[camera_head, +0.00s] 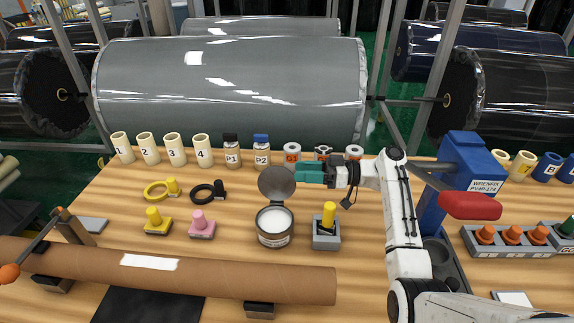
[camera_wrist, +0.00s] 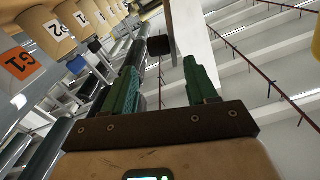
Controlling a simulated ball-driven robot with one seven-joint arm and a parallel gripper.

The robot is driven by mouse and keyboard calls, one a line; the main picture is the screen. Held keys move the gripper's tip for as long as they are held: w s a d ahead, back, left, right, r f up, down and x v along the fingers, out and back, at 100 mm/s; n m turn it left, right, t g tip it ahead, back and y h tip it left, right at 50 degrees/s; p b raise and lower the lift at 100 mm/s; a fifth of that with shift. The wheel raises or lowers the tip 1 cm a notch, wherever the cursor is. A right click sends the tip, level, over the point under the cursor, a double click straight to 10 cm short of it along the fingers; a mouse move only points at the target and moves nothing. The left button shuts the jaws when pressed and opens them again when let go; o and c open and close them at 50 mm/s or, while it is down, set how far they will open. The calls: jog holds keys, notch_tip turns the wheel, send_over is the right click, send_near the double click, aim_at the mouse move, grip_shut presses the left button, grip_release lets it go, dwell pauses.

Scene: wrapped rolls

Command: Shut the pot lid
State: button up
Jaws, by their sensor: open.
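The pot (camera_head: 275,238) is a small light-grey round container with pale contents, standing on the wooden table. Its grey round lid (camera_head: 275,182) stands open, tilted up at the pot's back rim. My gripper (camera_head: 299,174) is at the lid's right edge, above and behind the pot, with its green fingers pointing left. I cannot tell whether it touches the lid. In the wrist view the gripper (camera_wrist: 160,68) is open, with a gap between the green fingers. A grey plate with a dark block shows beyond them; I cannot tell whether it is the lid.
A grey block with a yellow knob (camera_head: 329,215) stands right of the pot, and a pink-topped block (camera_head: 201,223) stands left. Several cups and jars line the back, including one marked P2 (camera_head: 262,155). A brown cardboard tube (camera_head: 230,283) lies across the front. A blue press (camera_head: 462,165) stands right.

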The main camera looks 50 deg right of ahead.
aim_at(284, 170)
jog(key=shift+p+x, duration=0.8)
jog(key=shift+x, duration=2.1)
jog(key=shift+r, duration=0.1)
grip_shut()
